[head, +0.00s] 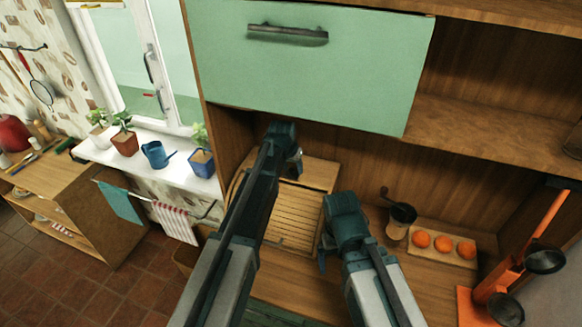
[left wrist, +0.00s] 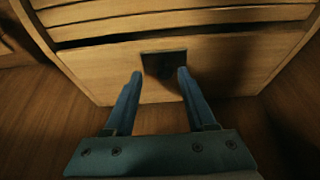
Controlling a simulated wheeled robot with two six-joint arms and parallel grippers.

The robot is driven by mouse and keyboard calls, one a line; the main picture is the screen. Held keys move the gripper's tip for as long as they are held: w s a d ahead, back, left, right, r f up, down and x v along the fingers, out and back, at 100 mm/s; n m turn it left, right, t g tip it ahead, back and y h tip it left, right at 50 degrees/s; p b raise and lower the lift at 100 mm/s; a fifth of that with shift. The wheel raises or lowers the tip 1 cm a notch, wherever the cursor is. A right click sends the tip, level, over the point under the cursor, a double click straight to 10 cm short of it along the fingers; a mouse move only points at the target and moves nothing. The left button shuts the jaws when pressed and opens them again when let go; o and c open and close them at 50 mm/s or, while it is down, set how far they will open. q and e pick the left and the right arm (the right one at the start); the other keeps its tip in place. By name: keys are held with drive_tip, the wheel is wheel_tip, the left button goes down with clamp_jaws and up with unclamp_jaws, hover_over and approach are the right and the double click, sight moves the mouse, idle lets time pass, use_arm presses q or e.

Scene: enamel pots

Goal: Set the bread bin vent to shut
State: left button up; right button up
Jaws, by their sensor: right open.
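The bread bin (head: 296,215) is a pale wooden box with a slatted front, standing on the counter under the green cabinet door. In the left wrist view its wooden face (left wrist: 225,60) fills the upper part, with a small dark square (left wrist: 163,66) set in it. That may be the vent; its setting cannot be made out. My left gripper (head: 297,162) is over the bin's far part; in the left wrist view its two fingers (left wrist: 159,73) are apart, tips at either side of the dark square, with nothing visible between them. My right gripper (head: 322,257) is open beside the bin's right side.
A green flap door (head: 310,65) with a dark handle hangs above. To the right are a dark grinder (head: 402,213), a wooden holder with orange balls (head: 440,243) and an orange stand (head: 520,262). Potted plants and a blue watering can (head: 157,153) stand on the left windowsill.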

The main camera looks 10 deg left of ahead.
sight(293, 170)
use_arm(q)
drive_tip(key=shift+a+r, duration=0.1)
drive_tip(key=shift+r, duration=0.05)
drive_tip(key=shift+s+r+p, duration=0.25)
drive_tip(key=shift+r+p, duration=0.3)
drive_tip(key=shift+p, duration=0.15)
drive_tip(key=shift+p+v, duration=0.95)
drive_tip(key=s+a, duration=0.2)
drive_tip(key=s, duration=0.9)
drive_tip(key=shift+s+a+f, duration=0.25)
drive_tip(key=shift+s, duration=0.1)
drive_tip(key=s+d+f+g+y+b, duration=0.1)
drive_tip(key=s+d+f+b, duration=0.3)
drive_tip(key=s, duration=0.6)
drive_tip(key=s+d+f+m+g+y+b, duration=0.1)
drive_tip(key=s+d+f+g+b, duration=0.2)
drive_tip(key=s+f+b, duration=0.4)
drive_tip(key=s+f, duration=0.1)
drive_tip(key=s, duration=0.2)
drive_tip(key=shift+s+d+m+g, duration=0.2)
drive_tip(key=shift+d+m+g, duration=0.1)
drive_tip(key=shift+d+g, duration=0.1)
